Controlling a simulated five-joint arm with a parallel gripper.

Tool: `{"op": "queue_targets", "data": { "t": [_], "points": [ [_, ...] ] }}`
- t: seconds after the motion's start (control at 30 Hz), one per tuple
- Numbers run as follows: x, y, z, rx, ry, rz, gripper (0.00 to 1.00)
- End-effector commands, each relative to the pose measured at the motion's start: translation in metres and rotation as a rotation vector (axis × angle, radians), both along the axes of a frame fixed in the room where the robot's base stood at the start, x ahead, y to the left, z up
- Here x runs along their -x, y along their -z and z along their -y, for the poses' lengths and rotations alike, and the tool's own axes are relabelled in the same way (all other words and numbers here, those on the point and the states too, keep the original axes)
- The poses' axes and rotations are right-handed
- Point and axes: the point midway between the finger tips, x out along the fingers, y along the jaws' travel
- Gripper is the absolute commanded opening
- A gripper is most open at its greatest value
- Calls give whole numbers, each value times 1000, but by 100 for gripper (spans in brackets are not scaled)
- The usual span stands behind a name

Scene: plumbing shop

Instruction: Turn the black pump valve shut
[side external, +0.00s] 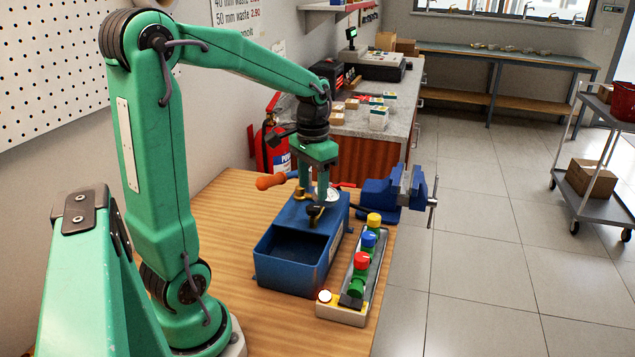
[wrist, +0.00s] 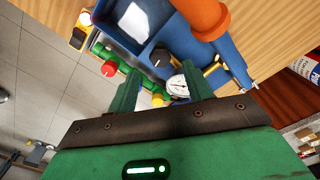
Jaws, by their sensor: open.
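The blue test pump (side external: 297,247) is a box with an open tank, standing on the wooden bench; it also shows in the wrist view (wrist: 225,58). Its black valve (side external: 314,211) is a round knob on the pump's top, beside the tank. In the wrist view the black valve (wrist: 160,57) lies just beyond the gap between my fingertips. My gripper (side external: 312,194) points down above the valve, with its fingers apart. The wrist view shows nothing held in my gripper (wrist: 160,78). Whether a finger touches the valve I cannot tell.
A white gauge (wrist: 177,86) sits close by my right finger. The pump's orange handle (side external: 271,181) sticks out to the left. A rack of coloured knobs (side external: 361,262) stands right of the pump. A blue vise (side external: 395,190) is at the bench's right edge.

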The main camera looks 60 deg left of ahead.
Motion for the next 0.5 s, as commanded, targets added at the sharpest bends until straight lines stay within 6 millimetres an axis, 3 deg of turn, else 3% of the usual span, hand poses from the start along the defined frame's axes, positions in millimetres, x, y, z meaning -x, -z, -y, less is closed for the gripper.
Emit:
{"op": "queue_targets", "data": {
  "t": [0.3, 0.5],
  "points": [
    [0, 38, 0, 1, 0, -2, 51],
    [0, 49, 0, 0, 0, -1, 51]
  ]
}}
